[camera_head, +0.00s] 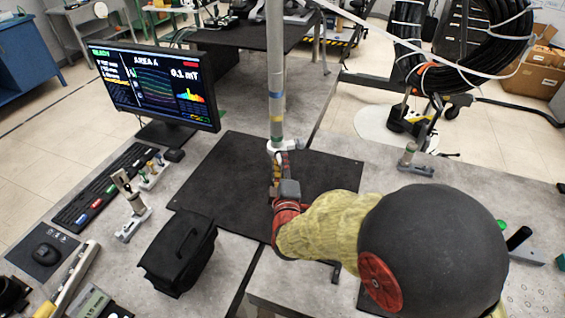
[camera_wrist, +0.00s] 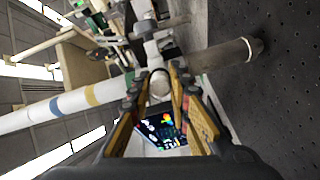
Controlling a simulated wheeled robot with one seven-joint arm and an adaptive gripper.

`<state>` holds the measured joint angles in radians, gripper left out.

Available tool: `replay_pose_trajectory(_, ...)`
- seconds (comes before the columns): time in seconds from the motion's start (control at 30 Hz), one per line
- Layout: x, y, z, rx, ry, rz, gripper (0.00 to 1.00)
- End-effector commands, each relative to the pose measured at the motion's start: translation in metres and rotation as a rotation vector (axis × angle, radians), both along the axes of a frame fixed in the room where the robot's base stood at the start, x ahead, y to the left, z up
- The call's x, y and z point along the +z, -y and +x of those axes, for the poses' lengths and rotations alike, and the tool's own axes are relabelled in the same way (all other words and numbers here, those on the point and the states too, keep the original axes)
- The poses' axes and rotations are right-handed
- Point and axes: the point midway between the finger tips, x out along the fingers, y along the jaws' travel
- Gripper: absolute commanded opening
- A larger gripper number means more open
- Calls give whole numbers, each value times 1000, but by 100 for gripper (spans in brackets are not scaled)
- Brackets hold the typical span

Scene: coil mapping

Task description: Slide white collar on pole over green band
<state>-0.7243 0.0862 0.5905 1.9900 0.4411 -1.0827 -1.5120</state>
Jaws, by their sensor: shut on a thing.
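The pale pole (camera_head: 275,60) stands upright over the black mat, with a blue band and a yellow band on its lower part. A greenish band (camera_head: 276,138) seems to show just above the white collar (camera_head: 285,146), which is around the pole near its lower end. My gripper (camera_head: 279,166) reaches up from below and is shut on the collar. In the wrist view the pole (camera_wrist: 30,116) runs sideways, and my gripper (camera_wrist: 158,78) closes around the collar (camera_wrist: 160,88). The fingers partly hide the collar and the pole there, and the green band is not clear in that view.
A monitor (camera_head: 150,84) stands left of the pole. A black bag (camera_head: 180,250) lies at the front left of the mat (camera_head: 220,190). A small stand (camera_head: 408,160) is on the table at right, and a large cable coil (camera_head: 460,40) is behind.

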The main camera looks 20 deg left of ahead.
Motion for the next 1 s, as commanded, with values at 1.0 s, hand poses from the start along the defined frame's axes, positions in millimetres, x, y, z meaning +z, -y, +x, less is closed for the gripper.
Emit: replay_pose_trajectory(1.0,49,0,0,0,2,4,0)
